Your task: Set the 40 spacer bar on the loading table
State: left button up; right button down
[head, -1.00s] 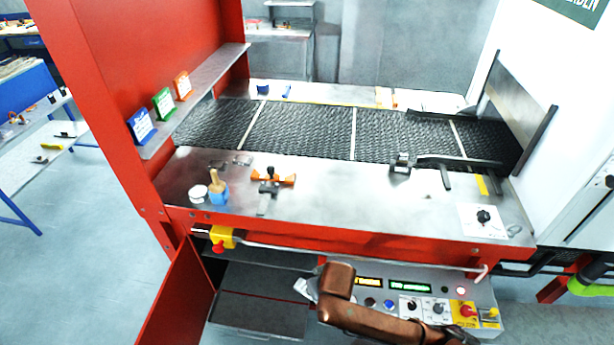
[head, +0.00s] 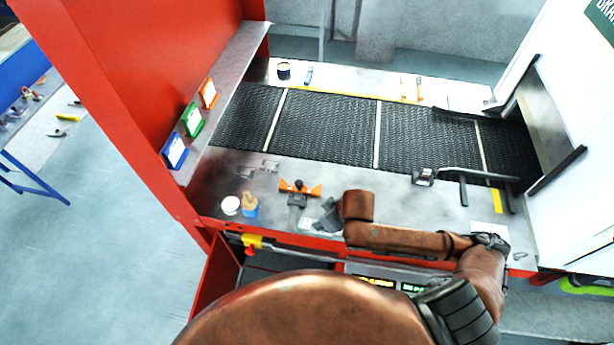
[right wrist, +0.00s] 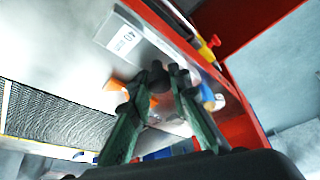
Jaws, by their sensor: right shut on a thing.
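The 40 spacer bar (right wrist: 125,38) shows in the right wrist view as a grey bar with a white label reading 40, just beyond my fingertips. My right gripper (right wrist: 155,85) is shut on it, though the exact contact is blurred. In the head view the right gripper (head: 326,216) is over the front of the steel loading table (head: 390,190), just right of the orange fixture. The held bar shows there only as a small pale piece, mostly hidden. I cannot tell whether it touches the table. My left gripper is not in view.
The orange fixture with a dark knob (head: 299,187) is close to the right gripper. A blue holder with a wooden handle (head: 250,207) and a white pot (head: 230,205) stand left. The black mesh belt (head: 325,130) runs behind. A grey clamp with a bar (head: 424,177) is further right.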

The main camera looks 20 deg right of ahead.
jog(key=shift+w+r, duration=0.15)
jog(key=shift+r, duration=0.3)
jog(key=shift+w+d+f, duration=0.1)
jog(key=shift+w, duration=0.1)
jog(key=w+d+f+b, duration=0.2)
jog(key=d+f+b, duration=0.1)
jog(key=w+d+f+b, duration=0.3)
jog(key=d, duration=0.1)
jog(key=w+d+f+b, duration=0.2)
jog(key=d+f+b, duration=0.1)
jog(key=shift+w+d+b, duration=0.3)
jog(key=shift+w, duration=0.1)
jog(key=shift+w+d+f, duration=0.1)
jog(key=shift+d+f, duration=0.1)
jog(key=shift+f, duration=1.65)
